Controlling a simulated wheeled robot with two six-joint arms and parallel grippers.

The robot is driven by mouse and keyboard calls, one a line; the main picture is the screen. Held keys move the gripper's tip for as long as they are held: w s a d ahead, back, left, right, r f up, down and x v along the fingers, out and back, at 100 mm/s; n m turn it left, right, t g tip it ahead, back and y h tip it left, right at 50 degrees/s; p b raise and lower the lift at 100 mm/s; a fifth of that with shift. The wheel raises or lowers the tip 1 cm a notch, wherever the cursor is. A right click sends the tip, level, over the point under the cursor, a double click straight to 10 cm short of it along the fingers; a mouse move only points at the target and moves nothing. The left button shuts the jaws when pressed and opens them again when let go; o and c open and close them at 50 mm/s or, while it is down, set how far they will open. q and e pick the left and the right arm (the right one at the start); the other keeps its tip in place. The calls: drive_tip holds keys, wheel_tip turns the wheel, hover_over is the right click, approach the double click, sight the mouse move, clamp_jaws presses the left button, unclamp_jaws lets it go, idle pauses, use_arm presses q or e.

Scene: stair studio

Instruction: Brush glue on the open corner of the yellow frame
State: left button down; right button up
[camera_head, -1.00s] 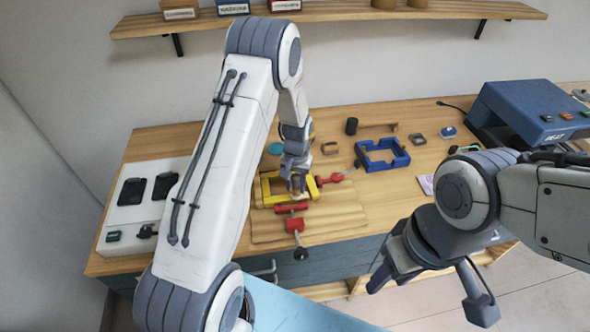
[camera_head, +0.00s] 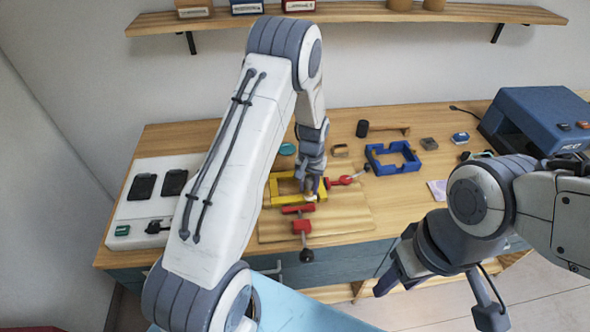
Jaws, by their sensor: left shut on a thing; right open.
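The yellow frame (camera_head: 276,200) lies on a wooden board on the workbench. A red clamp (camera_head: 302,227) stands at its front edge, and another red clamp (camera_head: 341,181) is at its right side. My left gripper (camera_head: 309,186) is over the frame's front right part, shut on a small tan thing, probably the brush (camera_head: 310,197). The gripper hides most of it, so I cannot tell whether its tip touches the frame. My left arm covers the area left of the frame. My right gripper (camera_head: 437,298) is open and empty, in front of the bench at the right.
A blue frame (camera_head: 373,164) lies right of the clamps. Behind it are a mallet (camera_head: 388,128) and small blocks. A blue machine (camera_head: 535,120) stands at the back right. A white panel with black pads (camera_head: 130,207) is at the left. The board's front right (camera_head: 350,215) is clear.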

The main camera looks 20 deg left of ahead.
use_arm(q)
drive_tip(key=shift+s+a, duration=0.45)
drive_tip(key=shift+a, duration=0.4)
wheel_tip(320, 180, up, 2)
drive_tip(key=shift+r+p, duration=0.2)
drive_tip(key=shift+p, duration=0.4)
drive_tip(key=shift+s+r, duration=0.1)
drive_tip(key=shift+r, duration=0.1)
drive_tip(key=r+p, duration=0.2)
drive_tip(key=r, duration=0.1)
drive_tip(key=r+p, duration=0.2)
drive_tip(key=shift+s+a+r, duration=0.1)
drive_tip(key=shift+a, duration=0.15)
use_arm(e)
drive_tip(key=r, duration=0.5)
drive_tip(key=shift+s+a+r, duration=0.2)
drive_tip(key=shift+s+a, duration=0.1)
drive_tip(key=shift+s, duration=0.1)
